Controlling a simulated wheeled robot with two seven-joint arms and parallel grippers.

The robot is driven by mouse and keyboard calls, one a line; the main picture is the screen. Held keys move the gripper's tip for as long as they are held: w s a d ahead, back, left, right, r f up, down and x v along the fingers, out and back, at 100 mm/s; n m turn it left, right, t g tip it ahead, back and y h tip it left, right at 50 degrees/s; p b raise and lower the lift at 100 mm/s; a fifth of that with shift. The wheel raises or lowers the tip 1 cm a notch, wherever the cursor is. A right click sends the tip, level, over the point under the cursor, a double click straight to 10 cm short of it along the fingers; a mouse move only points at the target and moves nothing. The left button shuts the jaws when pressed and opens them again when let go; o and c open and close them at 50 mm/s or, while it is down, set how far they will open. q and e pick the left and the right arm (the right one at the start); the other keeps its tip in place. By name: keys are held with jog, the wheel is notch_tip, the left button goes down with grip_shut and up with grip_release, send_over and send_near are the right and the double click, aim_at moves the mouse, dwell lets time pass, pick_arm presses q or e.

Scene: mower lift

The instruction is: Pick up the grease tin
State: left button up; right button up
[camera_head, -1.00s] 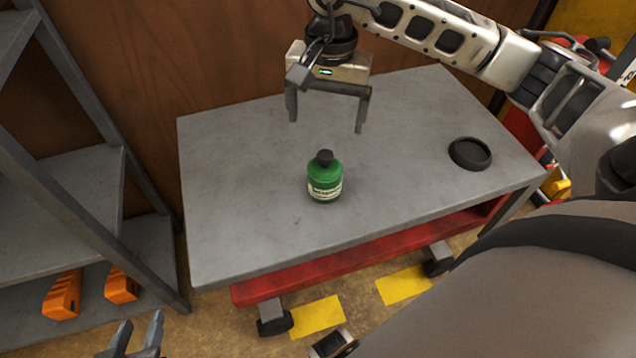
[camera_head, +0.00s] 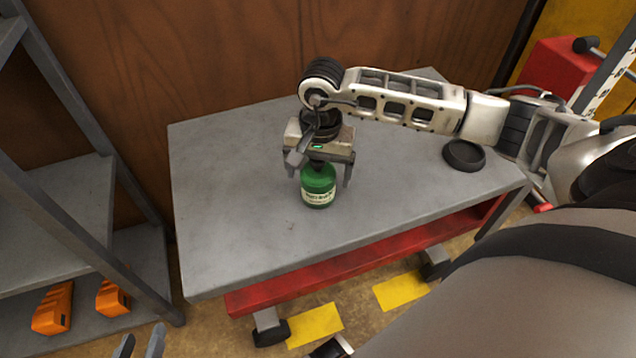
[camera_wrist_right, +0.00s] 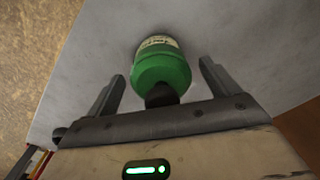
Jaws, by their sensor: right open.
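The grease tin (camera_head: 319,190) is a green, rounded container with a pale label and a dark cap. It stands upright on the grey table top. My right gripper (camera_head: 320,179) is over it, pointing down, with one finger on each side of the tin. In the right wrist view the tin (camera_wrist_right: 161,66) sits between the two open fingers of the right gripper (camera_wrist_right: 158,82), with a gap on both sides. Its dark cap is close to the palm. My left gripper (camera_head: 141,343) shows only partly at the bottom left edge, with two fingertips apart.
The grey table (camera_head: 230,235) has a red lower frame on wheels. A round black dish (camera_head: 464,156) lies at its right. A grey shelf (camera_head: 60,215) with orange tools (camera_head: 53,308) stands at the left. The table's left part is clear.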

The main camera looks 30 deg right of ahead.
notch_tip(320, 180, down, 2)
jog(key=shift+w+r, duration=0.1)
jog(key=c, duration=1.3)
jog(key=shift+c, duration=0.2)
